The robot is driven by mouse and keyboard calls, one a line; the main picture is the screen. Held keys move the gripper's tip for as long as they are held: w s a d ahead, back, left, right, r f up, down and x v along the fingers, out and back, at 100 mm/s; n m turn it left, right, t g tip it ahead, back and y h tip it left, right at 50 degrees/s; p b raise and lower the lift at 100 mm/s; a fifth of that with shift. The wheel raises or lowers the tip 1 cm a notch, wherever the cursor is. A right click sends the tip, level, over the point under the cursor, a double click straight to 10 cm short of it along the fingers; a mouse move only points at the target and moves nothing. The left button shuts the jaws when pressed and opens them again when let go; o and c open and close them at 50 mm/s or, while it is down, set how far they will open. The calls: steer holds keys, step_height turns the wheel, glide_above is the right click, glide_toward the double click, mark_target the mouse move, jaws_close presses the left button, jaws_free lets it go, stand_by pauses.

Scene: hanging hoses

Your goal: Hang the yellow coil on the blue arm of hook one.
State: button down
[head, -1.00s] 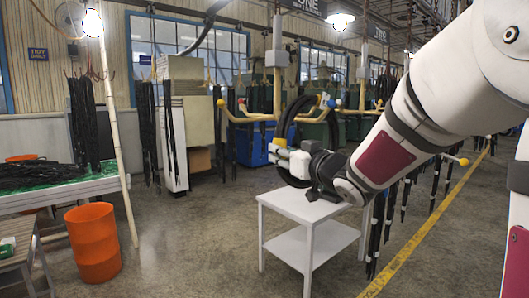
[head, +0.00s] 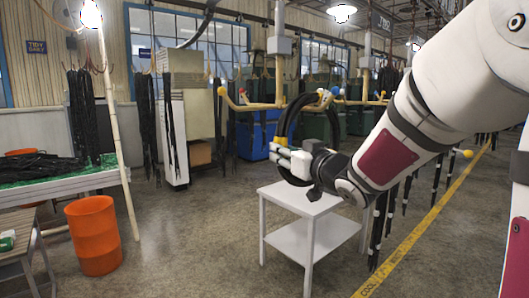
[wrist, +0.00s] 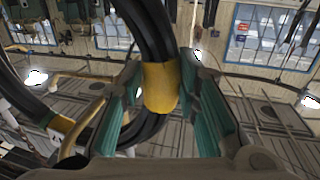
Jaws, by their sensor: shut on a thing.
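The yellow coil is a loop of black hose (head: 281,118) with a yellow band. My gripper (head: 281,147) is shut on it and holds it up, over a white table. In the wrist view the yellow band (wrist: 160,88) sits between the two green fingers of my gripper (wrist: 163,105). Behind the coil, a hanging post (head: 279,75) carries yellow hook arms (head: 250,106) with coloured ball tips. A blue tip (head: 335,91) shows just right of the coil. The coil overlaps the arms in the head view; I cannot tell whether they touch.
The white table (head: 300,202) stands below my gripper, with a bare top. An orange bin (head: 92,235) and a green-topped bench (head: 60,185) with black hoses are at the left. More hoses hang behind and at right. The floor between bench and table is clear.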

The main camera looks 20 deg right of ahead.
steer(key=shift+r, duration=0.15)
steer(key=c, duration=1.2)
jaws_free()
steer(key=shift+o, duration=0.2)
steer(key=shift+f, duration=0.2)
steer(key=shift+s, duration=0.1)
steer(key=s+d+f+m+g+h, duration=0.1)
steer(key=s+f+m+g+h, duration=0.15)
steer(key=s, duration=0.55)
steer(key=s+d+f+m+g+h, duration=0.1)
steer(key=s+g+h, duration=0.15)
steer(key=s, duration=0.55)
steer(key=s+a+f+n+g+y, duration=0.1)
steer(key=s+a+f+g, duration=0.2)
steer(key=s, duration=0.5)
steer(key=s+a+f+g+y, duration=0.1)
steer(key=s+a+f+g, duration=0.3)
steer(key=s+a, duration=0.4)
steer(key=shift+a+f+n, duration=0.3)
steer(key=shift+f+n, duration=0.05)
steer(key=shift+f, duration=0.25)
